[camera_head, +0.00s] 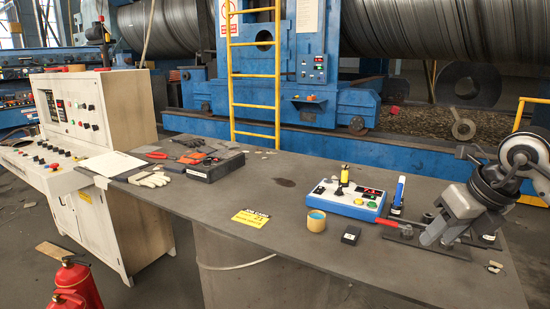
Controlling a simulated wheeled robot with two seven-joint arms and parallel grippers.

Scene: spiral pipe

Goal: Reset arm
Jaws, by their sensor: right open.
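My right gripper (452,236) is at the right edge, angled down over the right end of the grey table (330,262). It is open, and I see nothing held between its fingers. A red-handled tool (396,225) lies just left of it on the table. Whether the fingers touch the table or the dark parts under them is hard to tell. My left gripper is not in view.
A blue control box (345,201), a tan cup (316,221), a small black block (351,235) and a blue-and-white upright item (399,191) stand left of the gripper. A yellow card (251,218) lies mid-table. A black tray (215,166) and gloves (150,179) are farther left. The table's front middle is clear.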

